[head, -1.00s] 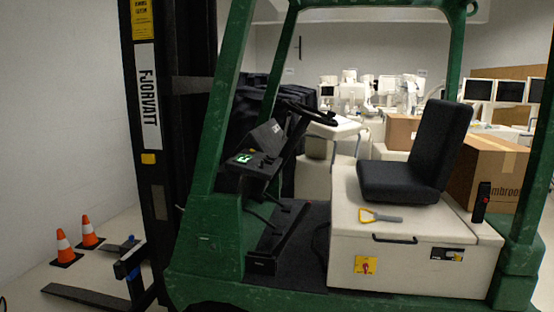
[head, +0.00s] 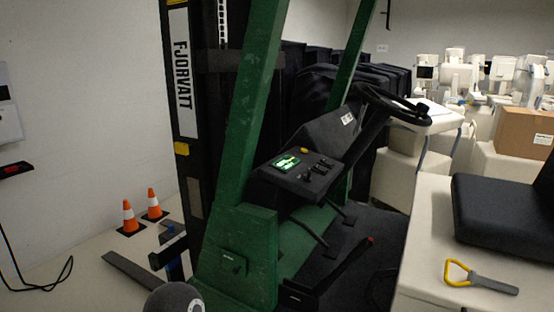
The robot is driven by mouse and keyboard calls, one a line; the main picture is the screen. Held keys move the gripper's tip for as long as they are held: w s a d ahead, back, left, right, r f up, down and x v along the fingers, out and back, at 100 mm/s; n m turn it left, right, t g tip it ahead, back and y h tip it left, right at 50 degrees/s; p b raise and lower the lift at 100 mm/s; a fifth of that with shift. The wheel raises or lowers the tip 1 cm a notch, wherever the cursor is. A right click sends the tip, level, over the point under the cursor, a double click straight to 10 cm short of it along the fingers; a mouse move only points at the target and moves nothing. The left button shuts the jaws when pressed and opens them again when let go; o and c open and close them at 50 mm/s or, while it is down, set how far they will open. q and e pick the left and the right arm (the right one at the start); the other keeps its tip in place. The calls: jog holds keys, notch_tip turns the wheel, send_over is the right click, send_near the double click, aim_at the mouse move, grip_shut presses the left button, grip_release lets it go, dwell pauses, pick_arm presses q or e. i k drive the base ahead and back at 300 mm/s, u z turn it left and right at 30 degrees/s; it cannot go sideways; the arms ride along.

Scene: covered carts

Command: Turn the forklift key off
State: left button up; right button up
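The green forklift (head: 240,240) stands close in front of me, side on, with its mast at the left. Its dark dashboard panel (head: 318,183) has a lit green display (head: 286,162), a yellow button (head: 303,151) and small dark levers or switches. I cannot clearly make out which of these is the key. The steering wheel (head: 390,104) is above and right of the panel. A rounded dark part at the bottom edge seems to be mine, but neither gripper's fingers show.
A yellow-handled tool (head: 480,278) lies on the cream seat base, beside the black seat (head: 505,215). Two orange cones (head: 129,216) stand by the left wall. Green posts frame the cab opening.

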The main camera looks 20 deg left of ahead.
aim_at(307, 178)
jog(key=u, duration=0.3)
jog(key=i, duration=0.8)
jog(key=u, duration=0.55)
jog(key=k, duration=0.9)
jog(key=u, duration=0.2)
jog(key=i, duration=0.9)
jog(key=z, duration=0.05)
